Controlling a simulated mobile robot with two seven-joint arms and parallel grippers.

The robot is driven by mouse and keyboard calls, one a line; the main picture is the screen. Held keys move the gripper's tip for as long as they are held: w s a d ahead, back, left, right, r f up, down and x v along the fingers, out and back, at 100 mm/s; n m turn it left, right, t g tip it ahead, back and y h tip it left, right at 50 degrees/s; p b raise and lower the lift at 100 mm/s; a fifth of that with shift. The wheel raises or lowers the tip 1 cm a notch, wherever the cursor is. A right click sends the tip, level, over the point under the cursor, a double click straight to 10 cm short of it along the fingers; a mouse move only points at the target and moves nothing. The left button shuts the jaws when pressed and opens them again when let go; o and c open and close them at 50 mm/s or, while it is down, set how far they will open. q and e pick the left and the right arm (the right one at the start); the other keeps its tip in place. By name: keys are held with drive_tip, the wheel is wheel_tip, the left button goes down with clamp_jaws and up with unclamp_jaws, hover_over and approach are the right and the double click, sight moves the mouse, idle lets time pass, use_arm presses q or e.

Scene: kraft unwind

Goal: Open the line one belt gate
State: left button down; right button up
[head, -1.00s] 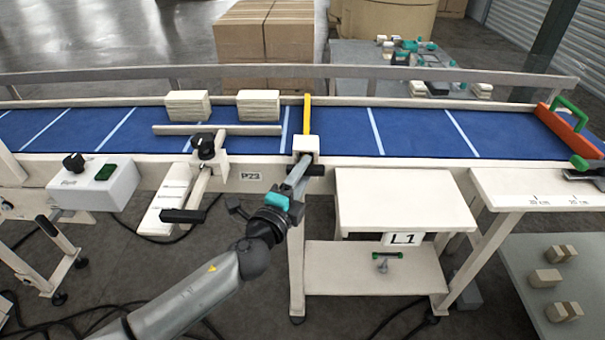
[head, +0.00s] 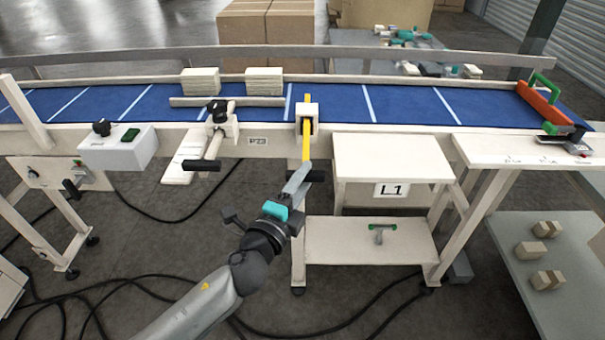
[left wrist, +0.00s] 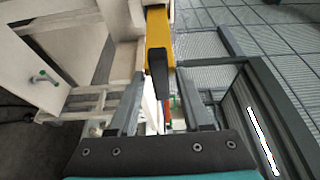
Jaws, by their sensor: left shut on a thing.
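The yellow belt gate bar (head: 306,148) runs through a white bracket (head: 307,111) at the near edge of the blue conveyor. My left gripper (head: 304,174) is shut on the bar's black handle (head: 316,175) in front of the conveyor. In the left wrist view the yellow bar (left wrist: 158,32) and black handle (left wrist: 158,75) show between the fingers (left wrist: 160,105); the exact contact is partly hidden. My right gripper is not in view.
Two stacks of pale sheets (head: 201,81) (head: 264,81) stand on the belt (head: 340,104), left of the bracket, behind a guide rail (head: 227,102). A white table (head: 390,155) with an L1 sign (head: 391,190) is to the right. An orange barrier (head: 543,105) stands at the right end.

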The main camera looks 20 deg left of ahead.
use_arm(q)
drive_tip(key=shift+s+d+r, duration=0.1)
drive_tip(key=shift+s, duration=0.5)
drive_tip(key=c, duration=0.7)
unclamp_jaws()
drive_tip(key=shift+s, duration=0.1)
drive_tip(key=shift+s+a+b, duration=0.3)
drive_tip(key=shift+s+b, duration=0.4)
drive_tip(key=shift+s, duration=1.8)
drive_tip(key=shift+s+a+b, duration=0.25)
drive_tip(key=shift+s+b, duration=0.5)
drive_tip(key=shift+s, duration=1.7)
drive_tip(key=shift+s+a+b, duration=0.3)
drive_tip(key=shift+s+b, duration=0.4)
drive_tip(key=shift+s, duration=1.8)
